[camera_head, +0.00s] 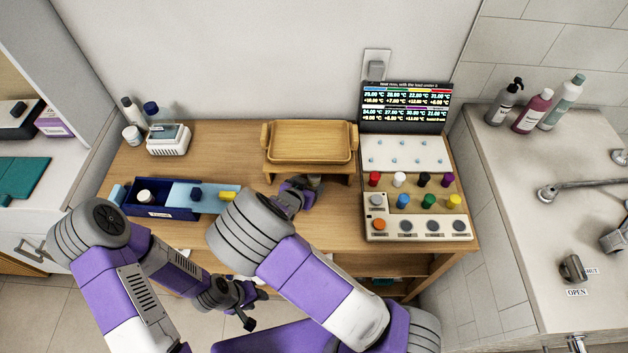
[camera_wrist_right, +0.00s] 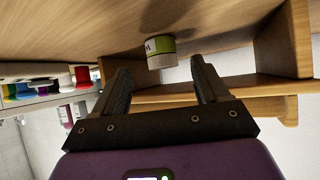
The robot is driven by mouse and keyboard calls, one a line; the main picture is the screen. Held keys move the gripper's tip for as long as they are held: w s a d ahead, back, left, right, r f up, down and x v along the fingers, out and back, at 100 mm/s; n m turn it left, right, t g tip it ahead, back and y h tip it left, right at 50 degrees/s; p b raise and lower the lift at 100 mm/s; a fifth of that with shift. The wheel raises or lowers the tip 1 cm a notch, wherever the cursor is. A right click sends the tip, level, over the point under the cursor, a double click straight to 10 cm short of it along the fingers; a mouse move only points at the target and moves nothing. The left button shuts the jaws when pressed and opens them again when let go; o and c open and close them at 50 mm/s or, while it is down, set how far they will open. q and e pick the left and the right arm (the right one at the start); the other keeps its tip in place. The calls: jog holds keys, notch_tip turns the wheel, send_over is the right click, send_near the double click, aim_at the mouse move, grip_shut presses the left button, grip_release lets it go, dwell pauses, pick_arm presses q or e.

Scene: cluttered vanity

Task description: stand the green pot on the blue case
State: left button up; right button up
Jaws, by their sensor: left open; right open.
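The green pot (camera_wrist_right: 161,52), a small pot with a green and white side, stands on the desk at the opening below the wooden tray stand. My right gripper (camera_wrist_right: 160,72) is open in the right wrist view, its fingers pointing toward the pot, which appears between the fingertips. Whether it is fully between them is unclear. In the head view my right gripper (camera_head: 307,190) is partly hidden by its arm. The dark blue case (camera_head: 160,212) lies at the desk's left front, a light blue part beside it. My left gripper (camera_head: 256,308) is open and empty, low before the desk.
A wooden tray (camera_head: 310,142) rests on the stand. A panel of coloured knobs (camera_head: 415,205) and a display (camera_head: 405,107) stand at right. A white pot (camera_head: 146,197), a dark blue block (camera_head: 196,194) and a yellow piece (camera_head: 228,196) are around the case.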

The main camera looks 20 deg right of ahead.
aim_at(311, 180)
jog(key=b+x, duration=0.1)
jog(key=x, duration=0.4)
jog(key=shift+w+r+b, duration=0.1)
jog(key=shift+r+b, duration=0.05)
jog(key=shift+b, duration=0.15)
jog(key=c, duration=1.2)
jog(key=shift+c, duration=0.2)
